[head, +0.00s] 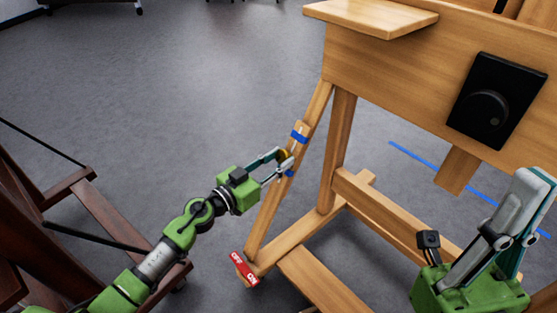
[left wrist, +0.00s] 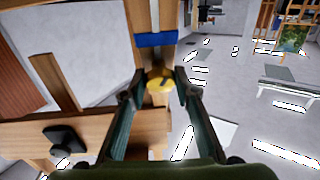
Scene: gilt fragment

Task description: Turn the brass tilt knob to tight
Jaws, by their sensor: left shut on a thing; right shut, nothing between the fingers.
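The brass tilt knob (head: 283,155) sits on the slanted wooden leg of the easel, between two blue bands. My left gripper (head: 286,160) reaches in from the left and is shut on the knob. In the left wrist view the round yellow knob (left wrist: 159,79) lies between the fingertips of my left gripper (left wrist: 160,88), with a dark mark on its face. A blue band (left wrist: 156,40) shows just above it. My right gripper (head: 522,215) is shut and empty at the lower right, in front of the easel, apart from the knob.
The wooden easel (head: 400,75) fills the right side, with a black panel with a round dial (head: 497,100) on its board. A red on/off label (head: 243,268) is at the leg's foot. Dark wooden furniture (head: 100,215) stands at left. Grey floor (head: 180,90) is open behind.

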